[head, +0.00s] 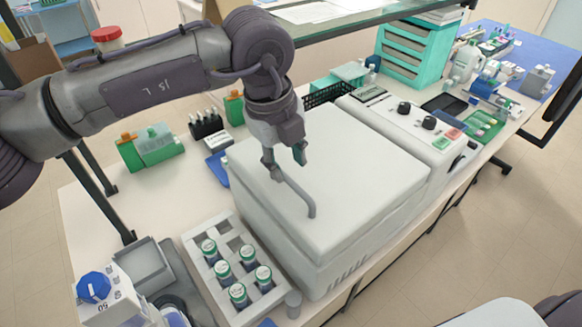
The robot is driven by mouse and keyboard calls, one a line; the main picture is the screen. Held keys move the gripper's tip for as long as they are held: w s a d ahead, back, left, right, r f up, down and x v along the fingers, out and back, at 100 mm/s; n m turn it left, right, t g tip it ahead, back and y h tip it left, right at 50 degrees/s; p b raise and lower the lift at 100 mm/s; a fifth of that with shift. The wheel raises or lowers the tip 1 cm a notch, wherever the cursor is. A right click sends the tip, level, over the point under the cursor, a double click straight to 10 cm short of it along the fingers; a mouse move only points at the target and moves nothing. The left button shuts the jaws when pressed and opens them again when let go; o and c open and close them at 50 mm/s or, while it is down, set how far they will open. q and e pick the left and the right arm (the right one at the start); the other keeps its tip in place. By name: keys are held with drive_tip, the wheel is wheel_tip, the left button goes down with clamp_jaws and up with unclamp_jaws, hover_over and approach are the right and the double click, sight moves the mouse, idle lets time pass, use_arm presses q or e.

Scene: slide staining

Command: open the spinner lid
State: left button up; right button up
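The spinner is a large pale grey box on the bench, and its flat lid (360,165) looks closed. A grey bar handle (297,195) stands on the lid's left part. My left gripper (285,161) points down over the far end of the handle. Its fingers are apart with a gap between them, and the left fingertip is close to or touching the handle's end. I cannot tell whether the bar lies between the fingers. My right gripper is not in view.
A grey rack (216,285) with several green-capped vials stands left of the spinner. The control panel (425,125) with black knobs is on its right. Teal drawers (405,52) are at the back.

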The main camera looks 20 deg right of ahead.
sight(292, 183)
use_arm(q)
drive_tip(key=f, duration=0.2)
drive_tip(key=f+p, duration=0.1)
drive_tip(key=f, duration=0.1)
drive_tip(key=shift+w+d, duration=0.2)
drive_tip(key=shift+d, duration=0.1)
drive_tip(key=shift+f, duration=0.2)
drive_tip(key=shift+s+d+f, duration=0.1)
drive_tip(key=shift+f, duration=0.2)
drive_tip(key=c, duration=0.7)
clamp_jaws()
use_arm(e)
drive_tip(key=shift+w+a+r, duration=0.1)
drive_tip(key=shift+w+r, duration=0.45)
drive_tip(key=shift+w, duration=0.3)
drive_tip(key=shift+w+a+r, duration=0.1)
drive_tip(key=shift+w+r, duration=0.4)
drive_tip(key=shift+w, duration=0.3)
